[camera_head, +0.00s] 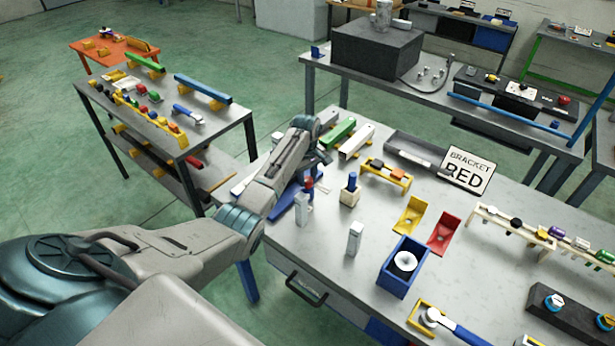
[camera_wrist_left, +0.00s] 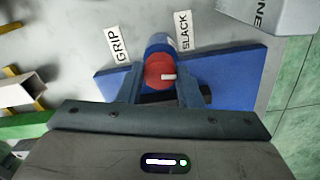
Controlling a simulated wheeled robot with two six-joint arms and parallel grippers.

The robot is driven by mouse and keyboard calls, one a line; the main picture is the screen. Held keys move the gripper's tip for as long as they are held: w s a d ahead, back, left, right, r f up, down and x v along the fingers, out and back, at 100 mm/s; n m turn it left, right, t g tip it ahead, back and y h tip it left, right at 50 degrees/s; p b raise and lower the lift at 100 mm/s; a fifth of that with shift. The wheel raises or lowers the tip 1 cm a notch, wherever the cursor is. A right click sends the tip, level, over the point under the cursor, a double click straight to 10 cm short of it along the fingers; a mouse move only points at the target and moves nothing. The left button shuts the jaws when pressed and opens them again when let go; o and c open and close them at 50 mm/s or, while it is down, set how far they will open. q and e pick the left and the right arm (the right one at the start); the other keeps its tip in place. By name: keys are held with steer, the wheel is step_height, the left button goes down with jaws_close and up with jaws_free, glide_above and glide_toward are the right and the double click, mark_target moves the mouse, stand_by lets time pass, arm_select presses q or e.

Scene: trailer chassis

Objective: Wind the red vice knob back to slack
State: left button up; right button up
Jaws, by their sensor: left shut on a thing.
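The red vice knob (camera_wrist_left: 156,66) sits at the end of a blue cylinder in the left wrist view. A short white mark on its face points right. My left gripper (camera_wrist_left: 159,76) has one finger on each side of the knob and is shut on it. The blue vice base (camera_wrist_left: 232,74) spreads beneath. A GRIP label (camera_wrist_left: 117,45) lies at upper left and a SLACK label (camera_wrist_left: 183,31) at upper right. In the head view the knob (camera_head: 308,184) shows small below my left wrist, partly hidden by it. My right gripper is out of view.
On the grey workbench (camera_head: 330,240) stand small upright blocks (camera_head: 354,238), a blue-topped block (camera_head: 350,190) and a blue box (camera_head: 403,268). Green and white bars (camera_head: 355,141) lie behind the wrist.

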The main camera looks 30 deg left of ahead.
mark_target(307, 179)
arm_select(q)
steer(key=shift+r+n, duration=0.15)
steer(key=shift+n, duration=0.45)
steer(key=o, duration=1)
steer(key=shift+r+b, duration=0.3)
steer(key=shift+r, duration=0.15)
step_height(307, 179, up, 10)
steer(key=b, duration=0.3)
steer(key=shift+s+f, duration=0.1)
steer(key=shift+s, duration=0.05)
